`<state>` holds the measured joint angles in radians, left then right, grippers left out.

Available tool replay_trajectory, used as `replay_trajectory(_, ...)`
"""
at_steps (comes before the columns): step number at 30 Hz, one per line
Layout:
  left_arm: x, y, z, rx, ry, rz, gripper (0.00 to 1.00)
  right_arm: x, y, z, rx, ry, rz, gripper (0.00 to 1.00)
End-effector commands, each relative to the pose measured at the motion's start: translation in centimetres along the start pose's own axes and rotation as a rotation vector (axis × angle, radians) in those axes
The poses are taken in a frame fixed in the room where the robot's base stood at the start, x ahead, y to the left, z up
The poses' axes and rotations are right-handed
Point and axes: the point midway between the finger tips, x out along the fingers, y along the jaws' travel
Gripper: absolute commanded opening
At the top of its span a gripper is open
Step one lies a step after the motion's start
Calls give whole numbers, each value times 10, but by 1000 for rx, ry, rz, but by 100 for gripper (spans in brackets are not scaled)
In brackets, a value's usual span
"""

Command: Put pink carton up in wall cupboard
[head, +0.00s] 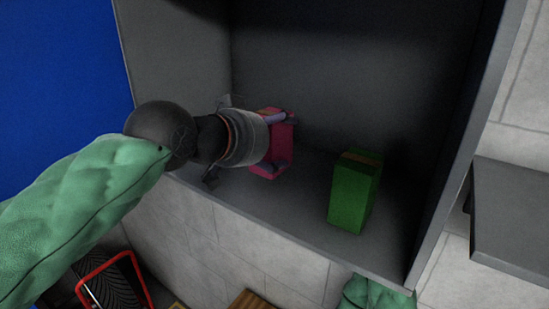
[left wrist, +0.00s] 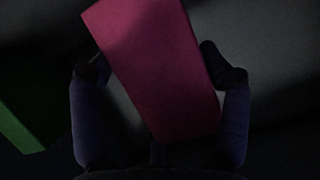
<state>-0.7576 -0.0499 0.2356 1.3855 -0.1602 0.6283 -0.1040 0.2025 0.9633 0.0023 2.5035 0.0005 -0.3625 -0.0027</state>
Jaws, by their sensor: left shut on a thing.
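The pink carton (head: 273,168) is inside the grey wall cupboard (head: 330,60), towards its left side. My left gripper (head: 280,140) reaches in from the left and is shut on the carton. In the left wrist view the carton (left wrist: 160,65) sits tilted between the two dark fingers of the left gripper (left wrist: 155,65). The gripper hides part of the carton in the head view. I cannot tell whether the carton's base touches the cupboard floor. My right gripper is not in view.
A green carton (head: 352,193) stands on the cupboard floor to the right; it also shows in the left wrist view (left wrist: 22,115). Some bare floor lies between the cartons. A grey shelf (head: 513,215) juts out at right. A red-framed object (head: 112,284) is below left.

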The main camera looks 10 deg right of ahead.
Motion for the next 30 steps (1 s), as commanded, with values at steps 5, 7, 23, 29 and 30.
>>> replay_trajectory(5, 10, 1, 25, 0, -1, 1, 38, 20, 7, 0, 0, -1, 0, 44)
replay_trajectory(7, 11, 1, 27, 0, -1, 1, 38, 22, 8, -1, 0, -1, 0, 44)
replay_trajectory(23, 12, 1, 29, 0, -2, 1, 100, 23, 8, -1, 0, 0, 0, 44)
replay_trajectory(29, 11, 1, 29, 0, -2, 1, 100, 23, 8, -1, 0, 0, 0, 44)
replay_trajectory(30, 11, 1, 29, 0, -2, 1, 100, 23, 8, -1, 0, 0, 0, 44)
